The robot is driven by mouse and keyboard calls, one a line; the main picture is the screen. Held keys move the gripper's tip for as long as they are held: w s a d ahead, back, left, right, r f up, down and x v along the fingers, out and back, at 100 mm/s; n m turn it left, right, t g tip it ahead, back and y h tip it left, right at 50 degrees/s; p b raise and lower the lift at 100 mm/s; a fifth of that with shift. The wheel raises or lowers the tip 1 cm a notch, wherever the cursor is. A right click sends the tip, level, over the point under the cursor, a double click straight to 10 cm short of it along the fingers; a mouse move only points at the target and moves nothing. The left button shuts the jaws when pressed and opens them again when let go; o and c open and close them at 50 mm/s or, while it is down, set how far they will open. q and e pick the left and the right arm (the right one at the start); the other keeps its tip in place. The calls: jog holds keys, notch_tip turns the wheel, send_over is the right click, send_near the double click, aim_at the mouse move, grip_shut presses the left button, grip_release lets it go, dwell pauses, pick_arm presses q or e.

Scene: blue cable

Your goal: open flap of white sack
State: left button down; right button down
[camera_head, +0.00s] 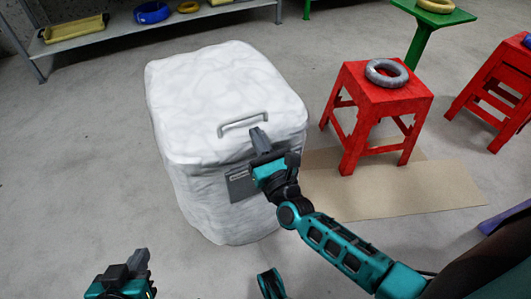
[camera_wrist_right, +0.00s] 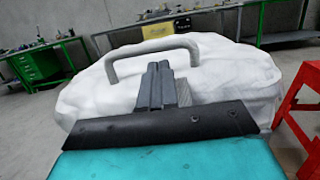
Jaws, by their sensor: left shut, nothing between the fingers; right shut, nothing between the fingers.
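The white sack (camera_head: 205,90) stands upright on the floor in the middle of the head view, with a lumpy flap over its top. A grey handle (camera_head: 243,122) sits on the flap near its front edge; it also shows in the right wrist view (camera_wrist_right: 150,47). My right gripper (camera_head: 260,140) is shut and empty, its fingertips just in front of and below the handle; I cannot tell if they touch the sack. A grey plate (camera_head: 240,186) on the sack's front is partly hidden behind my right gripper. My left gripper (camera_head: 138,262) is shut and empty, low at the bottom left, apart from the sack.
A red stool (camera_head: 380,95) with a grey cable ring (camera_head: 387,72) stands right of the sack on a cardboard sheet (camera_head: 440,190). Another red stool (camera_head: 505,80) and a green stand (camera_head: 425,35) are further right. A shelf (camera_head: 120,42) is behind left. The left floor is clear.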

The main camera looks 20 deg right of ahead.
jog(key=shift+w+r, duration=0.2)
jog(key=shift+w, duration=0.85)
jog(key=shift+r, duration=0.1)
